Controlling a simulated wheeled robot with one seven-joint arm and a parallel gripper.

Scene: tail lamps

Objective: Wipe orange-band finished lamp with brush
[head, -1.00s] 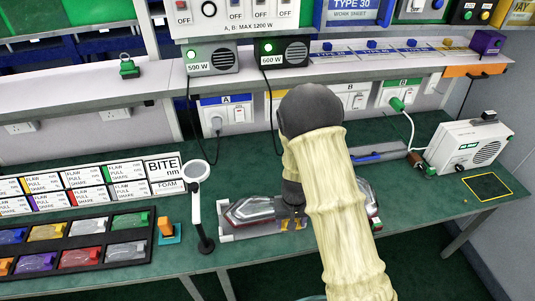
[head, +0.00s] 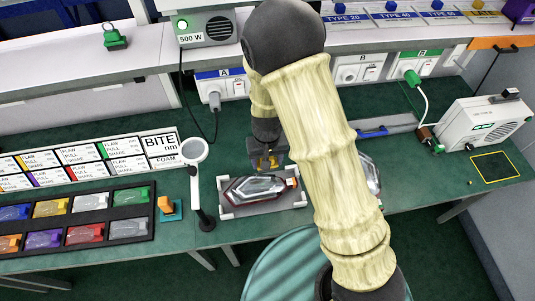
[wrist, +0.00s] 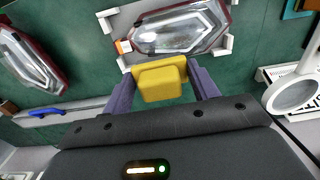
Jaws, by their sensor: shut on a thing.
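A clear and red lamp (head: 258,188) lies in a white-cornered holder on the green bench; it also shows in the wrist view (wrist: 180,28). A small orange mark (wrist: 123,46) is at one end of it. My gripper (head: 268,162) is at the lamp's far side in the head view, shut on a yellow block-like thing (wrist: 160,78), probably the brush's handle. Bristles are not visible, and I cannot tell whether it touches the lamp. A second similar lamp (wrist: 30,55) lies apart, partly hidden by my arm in the head view (head: 370,175).
A magnifier on a stand (head: 201,190) stands close left of the lamp holder. An orange piece on a teal base (head: 166,207) and a black tray of coloured parts (head: 152,235) are farther left. A white box device (head: 485,125) stands at the right.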

